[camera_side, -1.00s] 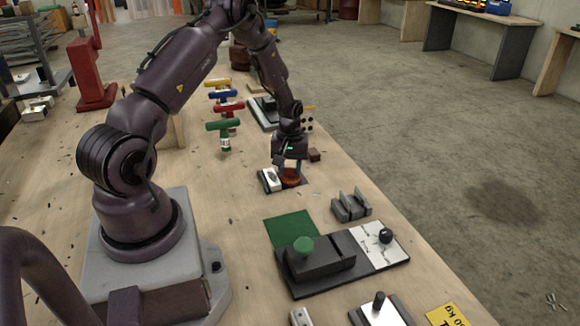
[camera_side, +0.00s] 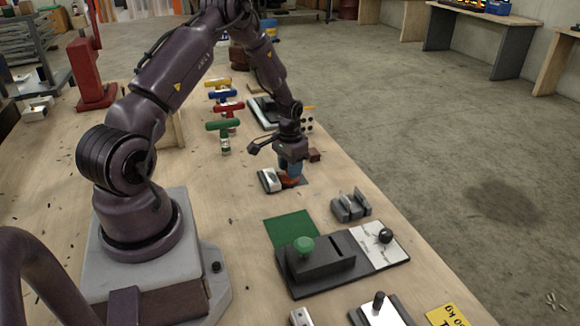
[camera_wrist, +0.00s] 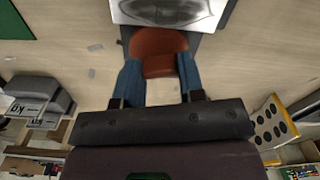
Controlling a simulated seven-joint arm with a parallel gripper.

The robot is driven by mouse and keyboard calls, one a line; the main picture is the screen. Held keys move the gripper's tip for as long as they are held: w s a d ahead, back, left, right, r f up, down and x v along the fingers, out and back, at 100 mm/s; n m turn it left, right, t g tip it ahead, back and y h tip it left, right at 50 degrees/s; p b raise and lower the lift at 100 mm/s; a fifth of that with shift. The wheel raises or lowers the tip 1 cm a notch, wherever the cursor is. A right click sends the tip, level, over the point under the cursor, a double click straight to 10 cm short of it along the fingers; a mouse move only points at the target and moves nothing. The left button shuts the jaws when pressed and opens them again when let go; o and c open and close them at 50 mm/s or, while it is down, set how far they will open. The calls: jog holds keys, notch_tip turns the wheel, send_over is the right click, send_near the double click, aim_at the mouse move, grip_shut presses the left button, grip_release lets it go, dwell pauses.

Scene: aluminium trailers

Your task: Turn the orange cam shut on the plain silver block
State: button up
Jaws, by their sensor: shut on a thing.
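The orange cam (camera_wrist: 158,48) is between the two blue fingers of my gripper (camera_wrist: 158,76) in the wrist view, and the gripper is shut on it. In the side view, the orange cam (camera_side: 290,182) shows low beneath my gripper (camera_side: 291,171), partly hidden by the fingers. The silver block (camera_wrist: 175,8) is just beyond the cam at the top edge of the wrist view, with a dark curved patch on its face. In the side view, the silver block (camera_side: 268,180) lies left of the cam on a dark base. I cannot tell whether cam and block touch.
T-handled tools, including a green one (camera_side: 224,126), stand behind left. A small dark red block (camera_side: 314,155) lies close behind my gripper.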

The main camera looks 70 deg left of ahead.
jog(key=shift+m, duration=0.6)
jog(key=o, duration=0.7)
jog(key=shift+c, duration=0.2)
jog(key=shift+r, duration=0.1)
notch_tip(320, 180, up, 13)
